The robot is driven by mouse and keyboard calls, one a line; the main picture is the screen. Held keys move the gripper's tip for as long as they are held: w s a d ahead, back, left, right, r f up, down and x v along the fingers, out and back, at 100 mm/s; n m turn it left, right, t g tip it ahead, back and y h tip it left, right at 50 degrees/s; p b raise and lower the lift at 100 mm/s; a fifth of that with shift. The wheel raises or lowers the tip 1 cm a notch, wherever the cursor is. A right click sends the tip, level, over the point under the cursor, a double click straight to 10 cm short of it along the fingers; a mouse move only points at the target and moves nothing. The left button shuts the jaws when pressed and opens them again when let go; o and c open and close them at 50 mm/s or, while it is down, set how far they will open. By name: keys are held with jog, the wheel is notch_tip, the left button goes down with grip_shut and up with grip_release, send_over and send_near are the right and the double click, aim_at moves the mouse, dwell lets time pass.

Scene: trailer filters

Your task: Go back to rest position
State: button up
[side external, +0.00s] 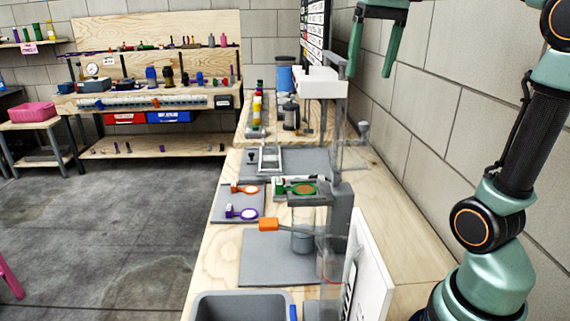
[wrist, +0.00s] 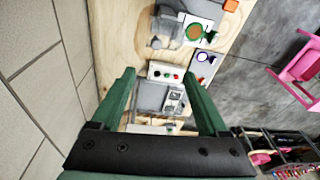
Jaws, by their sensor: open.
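My gripper (side external: 375,50) is raised high near the wall at the top of the side view, its two green fingers pointing down and apart. In the wrist view its fingers (wrist: 158,92) are spread wide with nothing between them close by. The bench lies well below. An orange-handled filter piece (side external: 246,188) and a purple one (side external: 243,212) lie on a grey mat (side external: 230,190) on the bench. A green-handled piece with a brown disc (side external: 303,188) sits by the clear stand.
The wooden bench (side external: 378,222) has a grey bin (side external: 240,305) at its near end and a white panel (side external: 368,270) standing upright. A block wall (side external: 440,100) runs along the right.

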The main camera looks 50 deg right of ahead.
jog(key=a+f+n+t, duration=0.2)
jog(key=a+f, duration=0.4)
jog(key=f, duration=0.3)
jog(key=s+a+f+n+t, duration=0.1)
jog(key=a+f+n, duration=0.4)
jog(key=a+f, duration=0.2)
notch_tip(320, 180, down, 2)
jog(key=shift+s+f+n+t+y, duration=0.15)
jog(key=shift+n+t+y, duration=0.15)
jog(key=shift+t+y, duration=0.1)
